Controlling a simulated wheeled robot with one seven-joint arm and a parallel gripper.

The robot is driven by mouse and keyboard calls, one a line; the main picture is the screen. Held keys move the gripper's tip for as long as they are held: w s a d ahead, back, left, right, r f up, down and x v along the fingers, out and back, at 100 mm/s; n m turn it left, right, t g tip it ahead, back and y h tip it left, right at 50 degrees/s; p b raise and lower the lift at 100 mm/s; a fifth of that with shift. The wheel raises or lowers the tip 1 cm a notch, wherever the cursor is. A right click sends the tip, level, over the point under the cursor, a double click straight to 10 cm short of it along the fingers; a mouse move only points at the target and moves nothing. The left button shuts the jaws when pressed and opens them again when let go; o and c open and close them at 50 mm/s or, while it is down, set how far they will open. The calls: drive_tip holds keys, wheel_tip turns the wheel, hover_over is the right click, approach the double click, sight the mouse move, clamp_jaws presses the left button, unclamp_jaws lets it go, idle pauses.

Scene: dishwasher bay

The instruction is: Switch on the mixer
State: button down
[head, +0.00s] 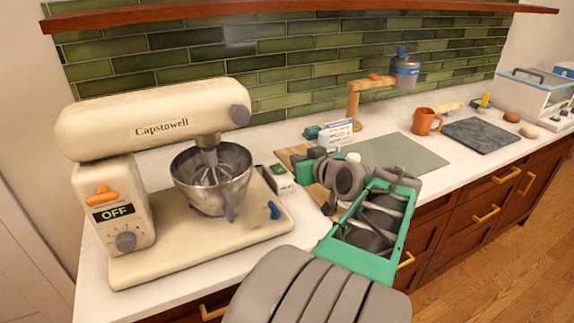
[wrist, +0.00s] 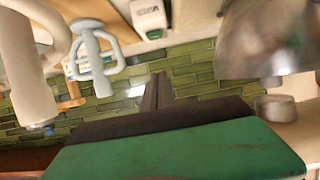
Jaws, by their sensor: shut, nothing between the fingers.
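The cream mixer (head: 150,120) stands at the left end of the counter, its head lowered over a metal bowl (head: 212,180). Its display (head: 112,212) reads OFF. An orange switch (head: 101,196) sits above the display and a grey knob (head: 126,241) below it. A blue lever (head: 274,210) is on the base's right side. My gripper (wrist: 157,92) is shut and empty, with its dark fingers together in the wrist view. In the head view it is right of the mixer, apart from it, its fingertips hard to make out. The bowl is blurred in the wrist view (wrist: 265,40).
A small white and green box (head: 283,178) stands right of the mixer. Behind my arm are a wooden stand with a blue-topped container (head: 404,68), an orange mug (head: 425,121) and a grey slab (head: 481,134). A wooden shelf (head: 300,6) runs above.

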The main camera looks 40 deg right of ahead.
drive_tip(key=p, duration=0.1)
hover_over(284, 178)
wheel_tip(284, 178, down, 3)
drive_tip(key=shift+s, duration=0.15)
drive_tip(key=f, duration=0.3)
drive_tip(key=shift+w+d+f+p, duration=0.1)
drive_tip(key=shift+w+f+p, duration=0.15)
drive_tip(key=shift+p, duration=0.1)
drive_tip(key=shift+f, duration=0.5)
